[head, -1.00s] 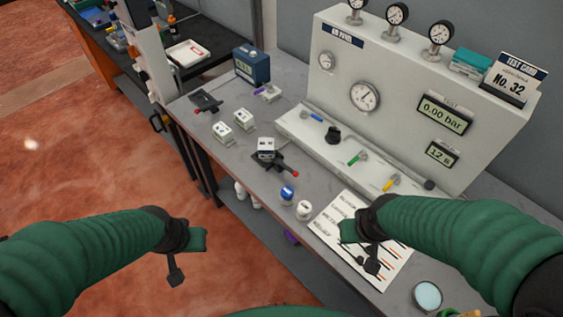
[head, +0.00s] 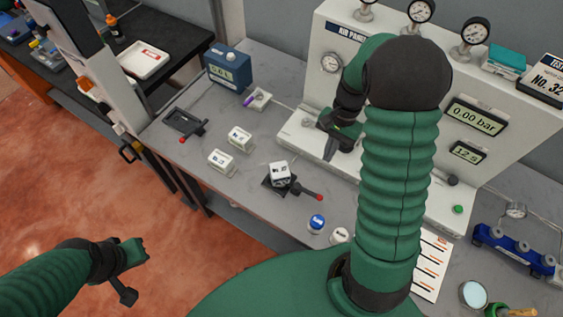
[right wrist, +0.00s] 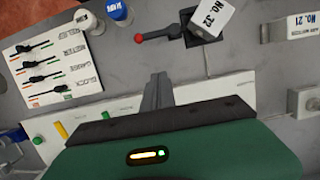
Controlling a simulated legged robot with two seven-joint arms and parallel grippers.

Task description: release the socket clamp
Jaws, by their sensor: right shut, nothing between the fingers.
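A dark clamp (head: 268,187) stands on the bench with a white block (head: 280,172) in it. Its red-tipped lever (head: 311,195) points right. In the right wrist view the white block (right wrist: 212,18) reads No. 32, and the clamp's lever (right wrist: 155,37) also shows. A second dark clamp (head: 184,121) with a red-tipped lever sits further back, with no block in it. My right gripper (head: 331,152) is shut and empty, above the bench near the panel, apart from both clamps. Its fingers (right wrist: 157,90) show in the wrist view. My left gripper (head: 124,292) hangs over the floor, its jaws unclear.
Two white blocks (head: 240,138) (head: 221,160) stand between the clamps. A blue-capped bottle (head: 317,222) and a white one (head: 340,236) are near the front edge. The air panel (head: 390,28) rises behind. A blue rack (head: 512,250) is at right.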

